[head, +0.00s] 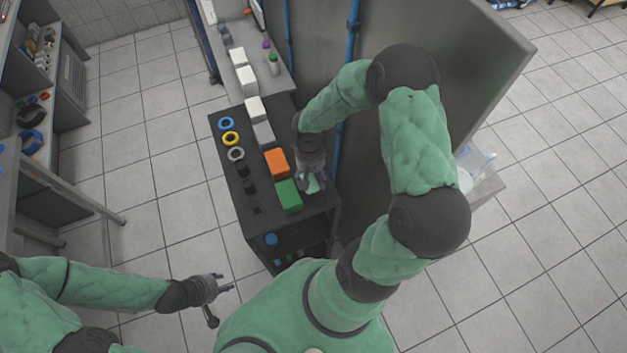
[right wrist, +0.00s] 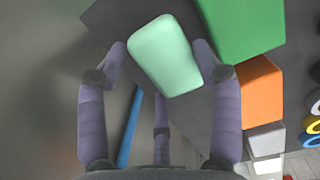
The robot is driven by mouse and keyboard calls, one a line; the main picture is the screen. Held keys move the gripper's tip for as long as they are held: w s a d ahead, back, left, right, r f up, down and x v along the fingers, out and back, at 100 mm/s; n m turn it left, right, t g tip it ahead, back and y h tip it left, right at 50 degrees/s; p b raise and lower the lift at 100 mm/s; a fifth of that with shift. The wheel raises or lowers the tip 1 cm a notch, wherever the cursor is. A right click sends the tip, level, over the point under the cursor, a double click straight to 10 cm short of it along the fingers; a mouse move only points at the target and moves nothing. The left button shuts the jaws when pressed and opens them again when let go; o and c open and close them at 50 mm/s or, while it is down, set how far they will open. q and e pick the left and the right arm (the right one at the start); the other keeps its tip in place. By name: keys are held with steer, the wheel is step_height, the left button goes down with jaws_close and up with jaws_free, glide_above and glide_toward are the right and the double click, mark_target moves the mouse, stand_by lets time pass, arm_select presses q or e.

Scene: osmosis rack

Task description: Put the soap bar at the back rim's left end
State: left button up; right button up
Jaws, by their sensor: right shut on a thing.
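The pale green soap bar (right wrist: 165,57) lies between the fingers of my right gripper (right wrist: 165,60), which is shut on it. In the head view the soap bar (head: 312,185) shows just below my right gripper (head: 310,180), over the right side of the dark rack top (head: 323,199), beside the green block. Whether it touches the top I cannot tell. My left gripper (head: 226,281) is open and empty, over the floor to the left of the rack.
On the rack top are a green block (head: 288,196), an orange block (head: 276,162), a grey block (head: 264,134), a white block (head: 256,109), blue, yellow and grey rings (head: 236,154), and small black parts (head: 248,186). A grey panel (head: 440,70) with blue pipes stands to the right.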

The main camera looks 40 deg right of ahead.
mark_target(314, 181)
steer(key=shift+d+f, duration=0.35)
steer(key=shift+f, duration=0.15)
steer(key=shift+w+f, duration=0.1)
steer(key=shift+f, duration=1.45)
steer(key=shift+f+b, duration=0.1)
steer(key=shift+b, duration=0.2)
steer(key=o, duration=0.8)
steer(key=shift+o, duration=0.5)
